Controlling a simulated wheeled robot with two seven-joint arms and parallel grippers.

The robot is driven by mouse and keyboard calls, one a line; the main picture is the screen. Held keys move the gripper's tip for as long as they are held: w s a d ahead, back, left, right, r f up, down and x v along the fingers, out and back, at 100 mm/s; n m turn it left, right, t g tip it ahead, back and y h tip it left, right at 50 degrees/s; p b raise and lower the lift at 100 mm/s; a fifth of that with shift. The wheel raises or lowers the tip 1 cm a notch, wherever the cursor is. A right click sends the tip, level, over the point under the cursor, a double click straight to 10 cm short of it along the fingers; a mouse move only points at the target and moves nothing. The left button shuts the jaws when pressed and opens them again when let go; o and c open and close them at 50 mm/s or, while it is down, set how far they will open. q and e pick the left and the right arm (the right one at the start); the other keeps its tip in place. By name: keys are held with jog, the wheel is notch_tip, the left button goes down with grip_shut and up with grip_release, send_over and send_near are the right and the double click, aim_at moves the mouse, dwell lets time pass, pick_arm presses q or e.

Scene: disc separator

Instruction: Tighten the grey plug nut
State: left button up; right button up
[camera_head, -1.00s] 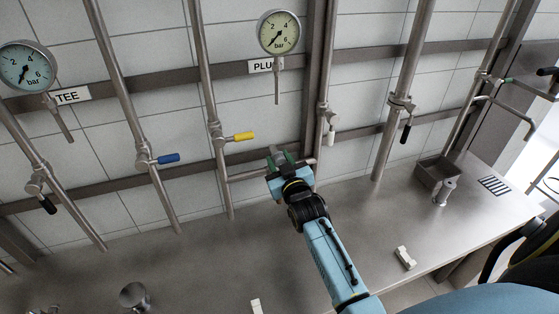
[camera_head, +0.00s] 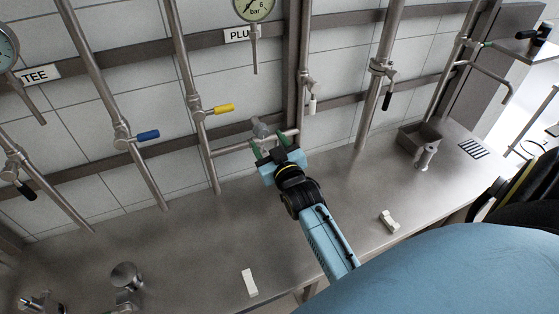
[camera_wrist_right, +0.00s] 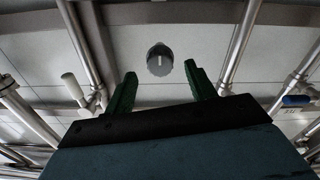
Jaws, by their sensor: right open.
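The grey plug nut (camera_head: 260,129) sits on the short horizontal pipe below the PLUG label. In the right wrist view it is a round grey knob (camera_wrist_right: 159,62) with a pale line on its face. My right gripper (camera_head: 271,147) is just in front of the nut, with its two green fingers open. In the right wrist view the fingers (camera_wrist_right: 160,80) stand apart on both sides below the nut, with a gap between them and it. They hold nothing. My left gripper is not in view.
Pipes with blue (camera_head: 148,135), yellow (camera_head: 224,109) and white (camera_head: 312,104) valve handles stand around the nut. A pressure gauge (camera_head: 254,8) is above. The steel counter (camera_head: 190,240) carries two pale blocks and a metal box (camera_head: 418,138). The counter's middle left is mostly clear.

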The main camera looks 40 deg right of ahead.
jog(key=v, duration=0.8)
jog(key=shift+s, duration=0.2)
